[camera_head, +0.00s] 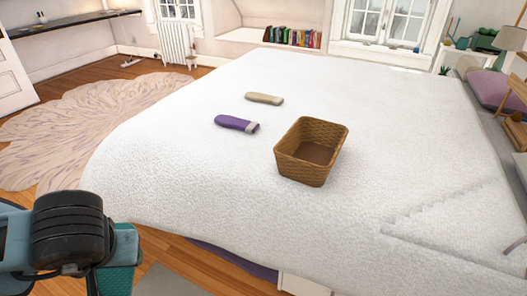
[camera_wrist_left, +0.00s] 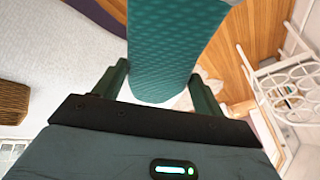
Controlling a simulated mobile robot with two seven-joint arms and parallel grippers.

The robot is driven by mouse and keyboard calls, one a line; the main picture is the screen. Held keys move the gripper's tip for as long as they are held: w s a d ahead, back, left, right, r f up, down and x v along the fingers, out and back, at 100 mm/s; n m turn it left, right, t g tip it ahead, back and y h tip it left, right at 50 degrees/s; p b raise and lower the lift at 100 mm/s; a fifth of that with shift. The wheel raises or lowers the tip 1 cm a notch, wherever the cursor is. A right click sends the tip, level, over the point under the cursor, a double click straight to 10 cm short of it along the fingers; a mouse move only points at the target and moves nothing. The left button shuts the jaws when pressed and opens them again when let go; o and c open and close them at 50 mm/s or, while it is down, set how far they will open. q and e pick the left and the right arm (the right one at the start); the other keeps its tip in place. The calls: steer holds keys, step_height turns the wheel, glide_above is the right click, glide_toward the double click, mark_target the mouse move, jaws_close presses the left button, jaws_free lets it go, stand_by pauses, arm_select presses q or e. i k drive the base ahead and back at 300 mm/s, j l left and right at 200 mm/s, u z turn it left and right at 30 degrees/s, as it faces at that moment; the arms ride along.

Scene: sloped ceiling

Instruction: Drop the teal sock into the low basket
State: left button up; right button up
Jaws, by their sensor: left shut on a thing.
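The teal sock (camera_wrist_left: 170,50) hangs between the fingers of my left gripper (camera_wrist_left: 158,82), which is shut on it in the left wrist view. In the head view, part of the teal sock (camera_head: 125,268) shows at the lower left, beside my left wrist, off the near left side of the bed. My wrist hides the rest. The low basket (camera_head: 312,180), brown, woven and empty, stands upright on the bed, well to the right of and beyond my left gripper. Its side also shows at the left edge of the wrist view (camera_wrist_left: 12,102). My right gripper is not in view.
A purple sock (camera_head: 236,124) and a beige sock (camera_head: 264,98) lie on the white bed (camera_head: 190,185), left of the basket. The bedding around the basket is otherwise clear. Wooden floor (camera_head: 165,245) runs along the bed's near side. A round rug (camera_head: 90,125) lies left.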

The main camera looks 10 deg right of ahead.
mark_target(308, 161)
steer(key=l, duration=0.75)
steer(key=k+l, duration=0.15)
steer(key=l, duration=0.55)
